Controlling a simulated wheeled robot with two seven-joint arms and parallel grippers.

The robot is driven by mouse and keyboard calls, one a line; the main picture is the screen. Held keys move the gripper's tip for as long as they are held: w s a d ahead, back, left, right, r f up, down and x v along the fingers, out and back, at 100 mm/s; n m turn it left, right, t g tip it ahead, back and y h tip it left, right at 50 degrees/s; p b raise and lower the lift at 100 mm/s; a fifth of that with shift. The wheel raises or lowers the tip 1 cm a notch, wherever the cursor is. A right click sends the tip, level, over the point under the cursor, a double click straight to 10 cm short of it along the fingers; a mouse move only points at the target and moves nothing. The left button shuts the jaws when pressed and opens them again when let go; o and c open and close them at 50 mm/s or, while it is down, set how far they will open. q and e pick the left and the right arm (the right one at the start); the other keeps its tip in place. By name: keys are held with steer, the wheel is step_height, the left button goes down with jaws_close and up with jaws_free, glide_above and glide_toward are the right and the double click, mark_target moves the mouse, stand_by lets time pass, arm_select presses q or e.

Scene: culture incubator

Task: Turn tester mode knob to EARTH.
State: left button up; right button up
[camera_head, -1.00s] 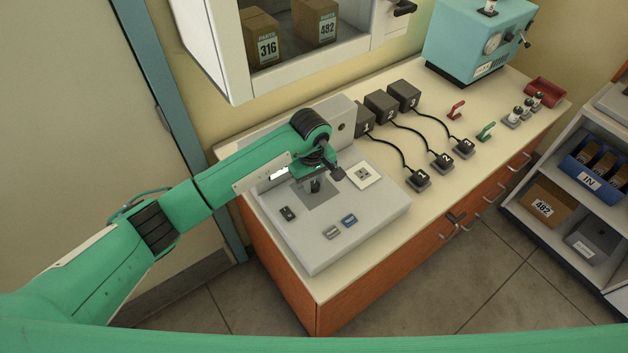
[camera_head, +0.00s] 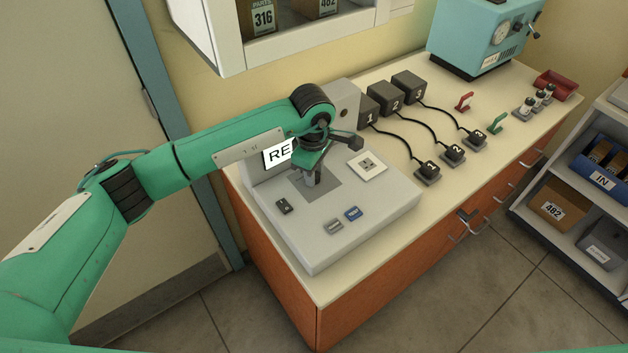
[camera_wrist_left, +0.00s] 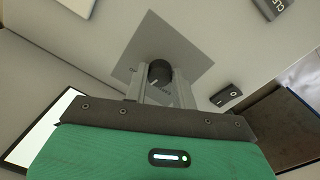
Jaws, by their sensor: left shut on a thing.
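The tester (camera_head: 370,215) is a grey sloped console on the bench. Its black round mode knob (camera_wrist_left: 160,72) sits on a darker grey square plate (camera_wrist_left: 150,48), with a pale pointer mark on its face. My left gripper (camera_head: 316,178) comes down over this plate; it also shows in the left wrist view (camera_wrist_left: 159,80), shut with one finger on each side of the knob. The labels around the knob are hidden or too small to read. My right gripper is not in view.
Black numbered boxes (camera_head: 408,85) with cabled plugs stand to the right. A white cabinet (camera_head: 215,45) hangs above.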

arm_select(q)
steer(key=shift+f+n+b, duration=0.25)
steer(key=shift+n+b, duration=0.65)
steer(key=n+b, duration=0.5)
steer(key=n, duration=0.1)
steer(key=shift+r+b, duration=0.1)
steer(key=shift+b, duration=0.25)
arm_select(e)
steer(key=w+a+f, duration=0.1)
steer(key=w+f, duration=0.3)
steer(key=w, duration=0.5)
arm_select(q)
steer(key=n+b, duration=0.2)
steer(key=n, duration=0.1)
steer(key=shift+w+d+r, duration=0.1)
steer(key=shift+r, duration=0.05)
steer(key=shift+n, duration=0.4)
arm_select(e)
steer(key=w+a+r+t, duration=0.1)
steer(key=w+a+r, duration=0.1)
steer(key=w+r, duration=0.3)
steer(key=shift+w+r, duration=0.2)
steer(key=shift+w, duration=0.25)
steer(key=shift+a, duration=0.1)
arm_select(q)
steer(key=o, duration=1)
steer(key=shift+y, duration=0.3)
steer(key=shift+r, duration=0.15)
